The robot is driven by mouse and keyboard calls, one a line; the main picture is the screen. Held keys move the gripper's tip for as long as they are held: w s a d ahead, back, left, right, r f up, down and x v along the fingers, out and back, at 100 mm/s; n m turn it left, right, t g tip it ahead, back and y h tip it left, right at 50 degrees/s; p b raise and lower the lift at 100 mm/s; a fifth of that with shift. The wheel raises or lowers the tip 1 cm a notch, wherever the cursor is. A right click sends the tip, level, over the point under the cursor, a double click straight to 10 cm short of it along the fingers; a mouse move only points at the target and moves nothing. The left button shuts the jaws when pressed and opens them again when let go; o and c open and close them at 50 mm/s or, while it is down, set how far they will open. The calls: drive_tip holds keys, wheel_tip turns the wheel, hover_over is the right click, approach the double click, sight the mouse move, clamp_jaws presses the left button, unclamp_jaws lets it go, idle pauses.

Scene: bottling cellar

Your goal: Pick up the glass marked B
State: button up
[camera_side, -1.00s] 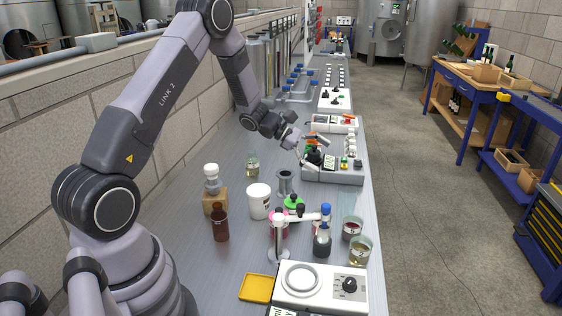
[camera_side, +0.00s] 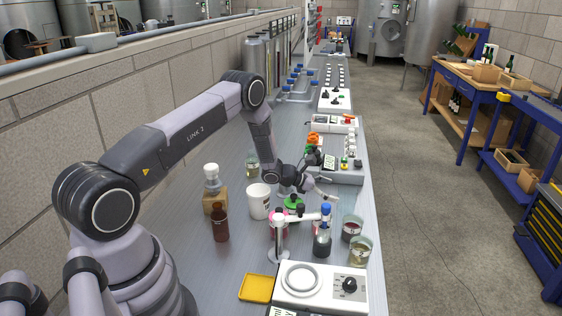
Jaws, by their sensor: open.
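A glass with dark red liquid (camera_side: 352,228) and a glass with pale yellow liquid (camera_side: 359,251) stand close together near the bench's right edge. A clear vessel with pale liquid (camera_side: 252,165) stands further back, left of my arm. No letter B can be read on any of them. My gripper (camera_side: 325,189) is open and empty. It hangs above the bench, behind the two glasses in the picture and apart from them, pointing to the right.
A white stand (camera_side: 279,240) with an arm and small bottles is left of the glasses. A white tub (camera_side: 259,201), brown bottle (camera_side: 220,222), yellow tray (camera_side: 256,288) and white instrument (camera_side: 320,288) are nearby. The floor aisle lies beyond the right edge.

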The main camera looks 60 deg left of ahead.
sight(347, 200)
drive_tip(key=x, duration=0.5)
drive_tip(key=shift+s+d, duration=0.1)
drive_tip(key=shift+d, duration=0.15)
drive_tip(key=c, duration=1.3)
drive_tip(key=shift+r, duration=0.15)
